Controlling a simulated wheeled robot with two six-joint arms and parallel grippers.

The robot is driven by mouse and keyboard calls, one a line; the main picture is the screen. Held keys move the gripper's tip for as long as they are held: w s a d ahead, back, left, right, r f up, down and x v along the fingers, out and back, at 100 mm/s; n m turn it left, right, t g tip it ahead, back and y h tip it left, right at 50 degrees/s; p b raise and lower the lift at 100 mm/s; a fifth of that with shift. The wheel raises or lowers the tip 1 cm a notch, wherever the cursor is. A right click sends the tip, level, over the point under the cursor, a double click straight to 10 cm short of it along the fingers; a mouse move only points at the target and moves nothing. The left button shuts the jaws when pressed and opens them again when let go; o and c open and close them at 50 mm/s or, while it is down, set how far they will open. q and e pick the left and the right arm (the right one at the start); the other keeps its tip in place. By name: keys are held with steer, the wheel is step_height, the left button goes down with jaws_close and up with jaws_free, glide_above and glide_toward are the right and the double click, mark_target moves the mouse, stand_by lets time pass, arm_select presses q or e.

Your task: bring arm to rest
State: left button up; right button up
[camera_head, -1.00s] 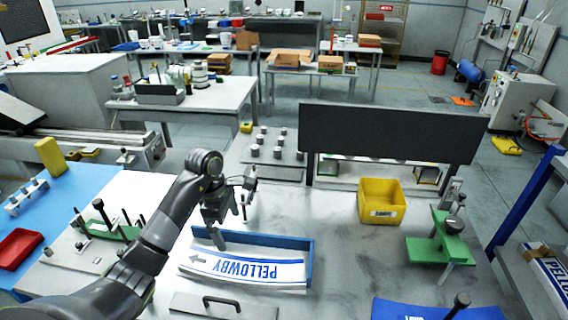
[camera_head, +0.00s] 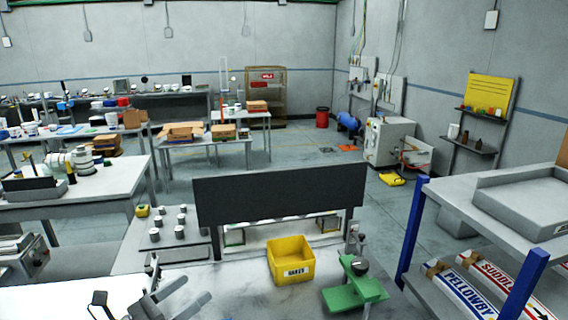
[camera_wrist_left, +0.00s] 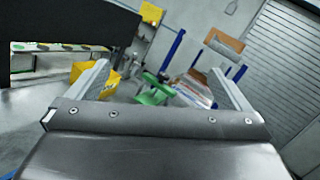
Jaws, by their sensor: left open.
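My left gripper (camera_head: 184,296) is at the lower left of the head view, low in the picture over the near worktable, with its fingers apart and nothing between them. The left arm behind the gripper is mostly cut off by the bottom edge. My right gripper is in neither view.
A yellow bin (camera_head: 291,262), a green clamp fixture (camera_head: 352,292) and a dark panel (camera_head: 280,197) stand on the worktable. Bare tabletop (camera_head: 240,290) lies right of the gripper.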

arm_select(q)
steer(key=s+a+r+n+t+y, duration=0.3)
steer(key=a+n+t+y, duration=0.6)
steer(key=n, duration=0.8)
steer(key=s+a+f+n+g+y, duration=0.6)
steer(key=a+f+n+y, duration=0.2)
steer(key=n+y, duration=0.45)
steer(key=s+d+f+n+g+h, duration=0.3)
steer(key=s+f+n+g, duration=0.4)
steer(key=s, duration=0.3)
steer(key=s+d+f+n+g+h, duration=0.35)
steer(key=s+f+g, duration=0.25)
steer(key=s+f, duration=0.35)
step_height(320, 180, down, 33)
steer(key=s+a+n+g+b, duration=0.1)
steer(key=s+a+g+b, duration=0.1)
steer(key=b, duration=0.6)
steer(key=s+f+b, duration=0.2)
steer(key=s+f, duration=0.5)
steer(key=f, duration=0.3)
steer(key=s+d+f+g+b, duration=0.1)
steer(key=s+f+b, duration=0.2)
steer(key=s+f, duration=0.4)
step_height(320, 180, down, 3)
steer(key=shift+s+d+f, duration=0.15)
steer(key=shift+s+d, duration=0.05)
steer(key=shift+d, duration=0.05)
